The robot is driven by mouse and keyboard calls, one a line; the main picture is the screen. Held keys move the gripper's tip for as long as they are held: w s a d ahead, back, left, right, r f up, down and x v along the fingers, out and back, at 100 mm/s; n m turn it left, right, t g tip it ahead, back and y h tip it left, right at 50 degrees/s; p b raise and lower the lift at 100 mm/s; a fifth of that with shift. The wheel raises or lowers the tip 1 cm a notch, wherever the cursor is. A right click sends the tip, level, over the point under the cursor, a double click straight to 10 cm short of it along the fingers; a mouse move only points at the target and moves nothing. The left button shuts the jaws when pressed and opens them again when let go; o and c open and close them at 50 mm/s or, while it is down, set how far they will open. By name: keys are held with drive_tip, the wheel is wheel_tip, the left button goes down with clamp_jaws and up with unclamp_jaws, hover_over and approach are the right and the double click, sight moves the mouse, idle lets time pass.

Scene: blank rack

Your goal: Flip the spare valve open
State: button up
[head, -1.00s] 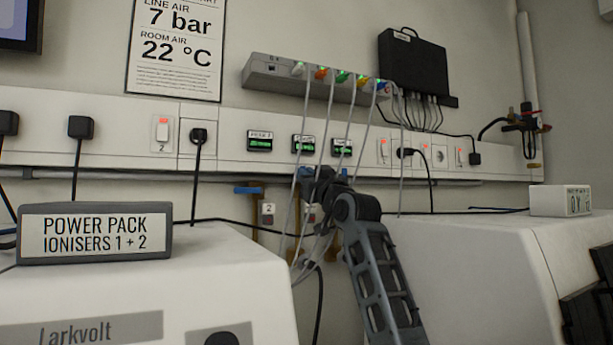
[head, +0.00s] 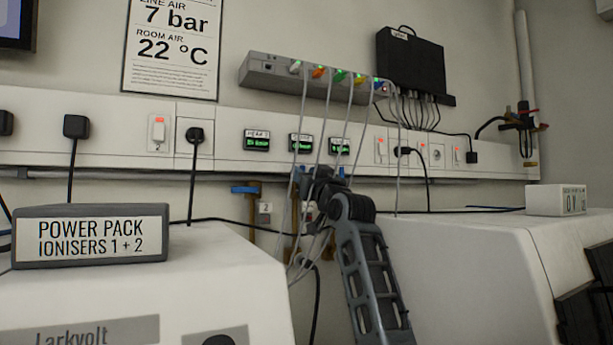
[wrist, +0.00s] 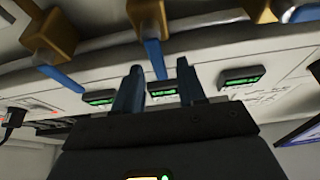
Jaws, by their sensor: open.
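Several brass valves with blue levers sit below the wall trunking. In the head view the left valve (head: 247,189) has its lever lying sideways; the others are largely hidden behind my gripper (head: 321,180). The upside-down wrist view shows a middle valve (wrist: 147,16), its blue lever (wrist: 155,58) pointing toward the trunking. My open gripper (wrist: 159,66) has a finger on either side of that lever's end; contact cannot be told. Another valve (wrist: 50,35) with a slanting blue lever (wrist: 62,77) is at left, and part of one (wrist: 260,8) at right. I cannot read which is the spare.
Thin grey cables (head: 345,130) hang from the grey strip (head: 300,74) in front of the valves. White cabinets stand left (head: 215,265) and right (head: 460,255), with a gap where my arm reaches. Small green displays (head: 257,143) are on the trunking.

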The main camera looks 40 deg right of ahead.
drive_tip(key=b+v, duration=0.2)
drive_tip(key=v, duration=0.6)
drive_tip(key=shift+w, duration=0.1)
idle(0.3)
